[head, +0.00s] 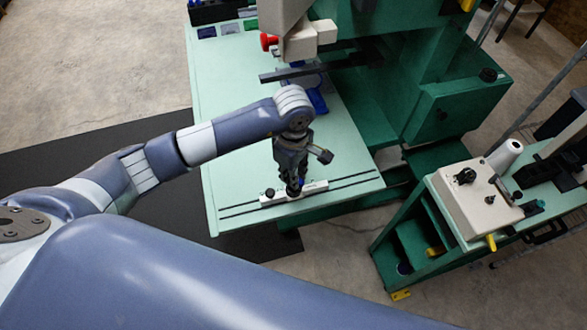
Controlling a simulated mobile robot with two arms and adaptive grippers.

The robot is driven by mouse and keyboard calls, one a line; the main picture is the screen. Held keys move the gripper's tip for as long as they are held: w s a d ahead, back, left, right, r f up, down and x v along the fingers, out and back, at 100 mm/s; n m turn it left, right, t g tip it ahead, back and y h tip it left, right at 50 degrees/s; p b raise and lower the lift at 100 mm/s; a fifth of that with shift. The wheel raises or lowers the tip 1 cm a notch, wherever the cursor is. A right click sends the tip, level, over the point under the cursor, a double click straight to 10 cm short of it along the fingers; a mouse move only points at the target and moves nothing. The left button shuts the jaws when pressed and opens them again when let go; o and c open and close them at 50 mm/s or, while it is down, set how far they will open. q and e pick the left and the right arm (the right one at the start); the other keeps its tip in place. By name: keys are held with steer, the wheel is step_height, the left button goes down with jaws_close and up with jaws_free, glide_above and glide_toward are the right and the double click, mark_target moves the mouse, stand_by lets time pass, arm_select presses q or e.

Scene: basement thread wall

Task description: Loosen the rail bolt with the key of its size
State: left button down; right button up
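A white rail (312,188) lies across the near part of the pale green table, along dark slots, with dark round bolt heads or knobs near its left end and middle. My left gripper (293,182) points down right over the middle of the rail. A small dark blue bit shows at its fingertips, touching or just above the rail; I cannot tell if it is a key. The fingers are too small and dark to show whether they are open or shut. The bolt under the gripper is mostly hidden. My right gripper is out of view.
The green machine (440,105) with a grey bar rises behind and right of my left wrist. A blue object (318,101) lies beside it. Blue, white and green pieces (229,28) sit at the table's back left. A green cart (415,240) with a beige box stands at the right.

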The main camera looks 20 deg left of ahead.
arm_select(q)
steer(key=shift+w+n, duration=0.1)
steer(key=shift+n, duration=0.8)
steer(key=shift+n+b, duration=0.45)
steer(key=shift+n, duration=0.75)
steer(key=n, duration=0.7)
steer(key=shift+b, duration=0.4)
steer(key=c, duration=2)
jaws_free()
steer(key=shift+n, duration=0.4)
steer(key=o, duration=0.6)
steer(key=shift+c, duration=0.2)
